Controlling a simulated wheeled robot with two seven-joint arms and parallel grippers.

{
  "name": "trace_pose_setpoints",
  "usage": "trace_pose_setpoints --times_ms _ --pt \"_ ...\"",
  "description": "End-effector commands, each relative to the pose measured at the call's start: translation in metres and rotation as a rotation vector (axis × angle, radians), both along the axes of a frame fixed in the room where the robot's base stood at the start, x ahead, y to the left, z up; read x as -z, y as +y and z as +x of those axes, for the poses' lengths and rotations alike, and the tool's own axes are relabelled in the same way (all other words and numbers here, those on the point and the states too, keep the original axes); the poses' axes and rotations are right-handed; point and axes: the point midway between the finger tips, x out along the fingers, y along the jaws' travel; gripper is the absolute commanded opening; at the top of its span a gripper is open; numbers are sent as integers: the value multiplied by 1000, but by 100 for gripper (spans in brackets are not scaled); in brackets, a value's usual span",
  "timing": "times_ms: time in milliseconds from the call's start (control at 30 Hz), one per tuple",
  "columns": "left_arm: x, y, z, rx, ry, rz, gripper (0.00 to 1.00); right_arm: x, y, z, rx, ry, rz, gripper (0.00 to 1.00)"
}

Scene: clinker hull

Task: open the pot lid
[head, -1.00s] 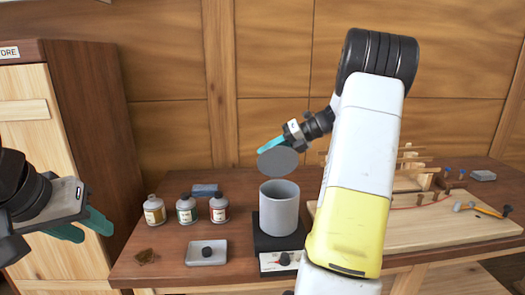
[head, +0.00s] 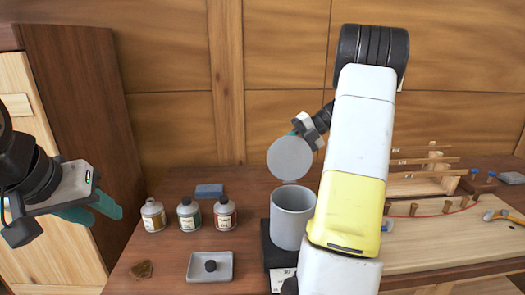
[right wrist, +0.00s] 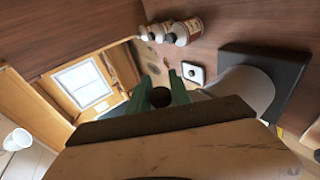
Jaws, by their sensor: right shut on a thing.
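The grey pot (head: 291,222) stands upright on a dark burner block, its round mouth uncovered. The grey lid (head: 290,159) is a round disc held above the pot, tilted up so its flat face shows in the head view. My right gripper (head: 300,128) is behind the lid's upper edge, its fingers partly hidden. In the right wrist view its green fingers (right wrist: 160,94) are shut on a dark round knob (right wrist: 160,97); the pot (right wrist: 248,90) is to the right. My left gripper (head: 92,208) is open and empty at the left, away from the pot.
Several labelled bottles (head: 189,214), a blue block (head: 209,190) and a small tray (head: 210,267) with a black knob are left of the pot. A board (head: 425,240) with a wooden hull frame (head: 425,180) lies to the right.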

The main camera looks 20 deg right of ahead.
Motion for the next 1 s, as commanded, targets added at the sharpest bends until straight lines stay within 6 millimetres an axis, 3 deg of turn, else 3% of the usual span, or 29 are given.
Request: trace_pose_setpoints --times_ms 400,433,500,533,833,1000 --pt "0 0 0 0 0 0 37 1 -1 0 2 5 1 0" --pt "0 0 0 0 0 0 37 1 -1 0 2 5 1 30" --pt "0 0 0 0 0 0 37 1 0 0 1 4 0 44" --pt "0 0 0 0 0 0 37 1 0 0 0 4 1 46" --pt "0 0 0 0 0 0 37 0 -1 0 0 4 1 46" --pt "0 0 0 0 0 0 37 -9 -16 -1 2 4 -1 46"
